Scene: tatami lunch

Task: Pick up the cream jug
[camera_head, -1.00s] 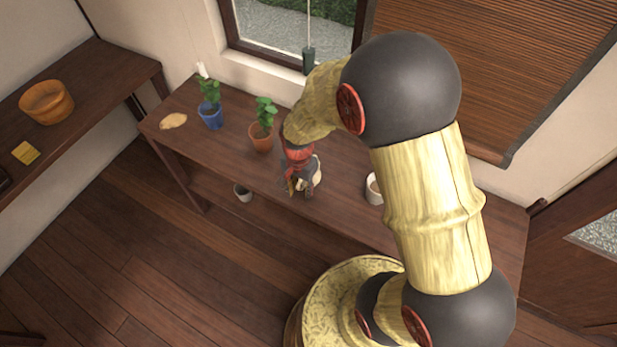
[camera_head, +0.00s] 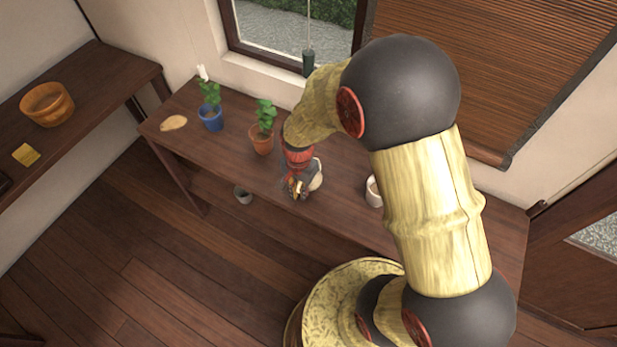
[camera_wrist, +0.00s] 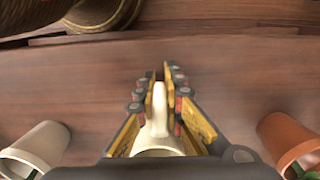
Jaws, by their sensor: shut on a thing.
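The cream jug (camera_wrist: 158,152) is a pale, off-white vessel, seen from above in the wrist view with its handle pointing up the picture. My gripper (camera_wrist: 159,82) has its yellow and black fingers on both sides of the handle, shut on it. In the head view my gripper (camera_head: 297,189) is over the table's front part, and a pale bit of the jug (camera_head: 317,180) shows beside it. The rest of the jug is hidden by my gripper. I cannot tell whether its base touches the table.
A terracotta pot with a plant (camera_head: 262,140) stands left of my gripper, and a blue pot (camera_head: 211,119) stands farther left. A white pot (camera_head: 374,193) stands to the right on the dark wooden table (camera_head: 225,150).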

